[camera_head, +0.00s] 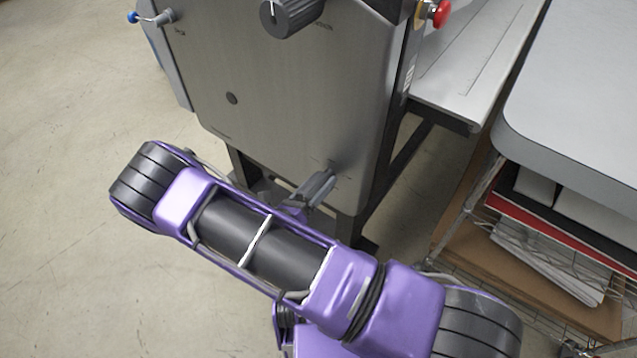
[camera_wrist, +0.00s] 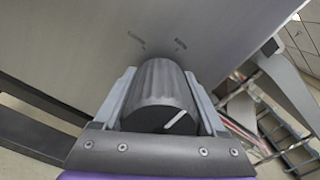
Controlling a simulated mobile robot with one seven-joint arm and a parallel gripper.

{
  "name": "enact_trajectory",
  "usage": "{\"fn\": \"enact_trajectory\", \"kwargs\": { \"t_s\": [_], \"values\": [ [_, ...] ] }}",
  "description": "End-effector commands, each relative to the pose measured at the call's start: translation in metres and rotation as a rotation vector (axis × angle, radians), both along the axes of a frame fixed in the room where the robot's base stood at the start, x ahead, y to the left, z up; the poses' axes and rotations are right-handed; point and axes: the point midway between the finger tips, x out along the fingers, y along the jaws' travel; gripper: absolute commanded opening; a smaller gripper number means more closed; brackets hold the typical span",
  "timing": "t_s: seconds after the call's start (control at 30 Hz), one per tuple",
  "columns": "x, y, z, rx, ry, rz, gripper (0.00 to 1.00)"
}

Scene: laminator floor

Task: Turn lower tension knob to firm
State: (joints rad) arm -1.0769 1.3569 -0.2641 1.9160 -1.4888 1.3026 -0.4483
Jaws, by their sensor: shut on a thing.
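The lower tension knob (camera_wrist: 158,95) is a dark grey ribbed cylinder with a white pointer line on its face. In the wrist view it stands out from the laminator's grey side panel (camera_wrist: 120,30), with two small dark marks on the panel behind it. The pointer line slants toward the upper right. My gripper (camera_wrist: 162,100) is shut on the knob, one finger on each side. In the head view my gripper (camera_head: 318,186) is at the panel's lower right corner, and its fingers and my arm hide the knob there. The mark labels are too blurred to read.
A larger black knob (camera_head: 291,14) sits higher on the panel, with a red button (camera_head: 438,13) to its right and a blue-tipped lever (camera_head: 150,17) at the upper left. A grey table (camera_head: 580,90) over wire shelves stands at the right. The floor at left is clear.

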Motion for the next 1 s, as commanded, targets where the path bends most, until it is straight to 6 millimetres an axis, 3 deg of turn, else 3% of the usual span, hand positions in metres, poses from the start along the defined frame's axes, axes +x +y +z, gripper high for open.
{"fn": "enact_trajectory", "kwargs": {
  "t_s": [0.13,0.17,0.3,0.67,1.0],
  "values": [
    [-0.001,0.001,-0.001,0.002,0.000,0.000,0.18],
    [-0.001,0.001,-0.001,0.002,0.000,0.000,0.77],
    [-0.001,0.000,0.000,0.002,0.000,0.000,1.00],
    [-0.007,0.007,0.000,0.003,0.001,0.002,1.00],
    [-0.066,0.053,0.000,0.003,0.001,0.005,1.00]
  ]
}}
